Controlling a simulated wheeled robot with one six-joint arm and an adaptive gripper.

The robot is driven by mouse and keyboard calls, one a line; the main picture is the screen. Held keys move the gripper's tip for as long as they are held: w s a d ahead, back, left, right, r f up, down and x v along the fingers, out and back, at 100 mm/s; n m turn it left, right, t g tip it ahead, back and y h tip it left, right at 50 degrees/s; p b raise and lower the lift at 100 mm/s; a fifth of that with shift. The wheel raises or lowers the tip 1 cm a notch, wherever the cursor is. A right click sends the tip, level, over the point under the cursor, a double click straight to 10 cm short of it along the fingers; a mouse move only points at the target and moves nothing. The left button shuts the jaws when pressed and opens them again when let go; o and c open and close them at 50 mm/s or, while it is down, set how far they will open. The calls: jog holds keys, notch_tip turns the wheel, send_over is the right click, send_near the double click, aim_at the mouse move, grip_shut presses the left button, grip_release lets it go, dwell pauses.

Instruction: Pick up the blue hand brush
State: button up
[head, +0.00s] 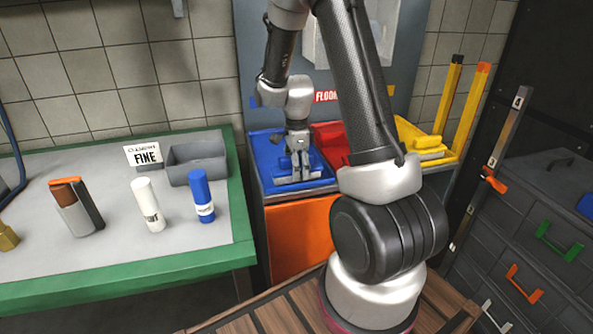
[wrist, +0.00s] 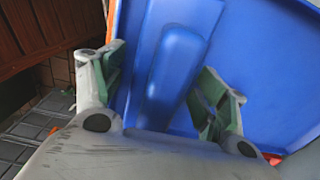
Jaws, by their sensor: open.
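The blue hand brush (wrist: 178,68) lies in a blue bin (wrist: 265,65), and its long raised handle shows in the wrist view. My gripper (wrist: 160,75) is open, with one finger on each side of the handle. I cannot tell whether the fingers touch it. In the head view my gripper (head: 299,175) points down into the blue bin (head: 262,150).
A red bin (head: 327,132) and a yellow bin (head: 433,155) stand right of the blue one. At left, a green-edged table (head: 130,268) holds a grey tray (head: 197,152), a white bottle (head: 148,205) and a blue bottle (head: 202,197). Dark drawers (head: 500,220) stand at right.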

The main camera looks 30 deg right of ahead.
jog(key=c, duration=1.2)
notch_tip(320, 180, up, 10)
jog(key=o, duration=0.3)
jog(key=shift+c, duration=0.5)
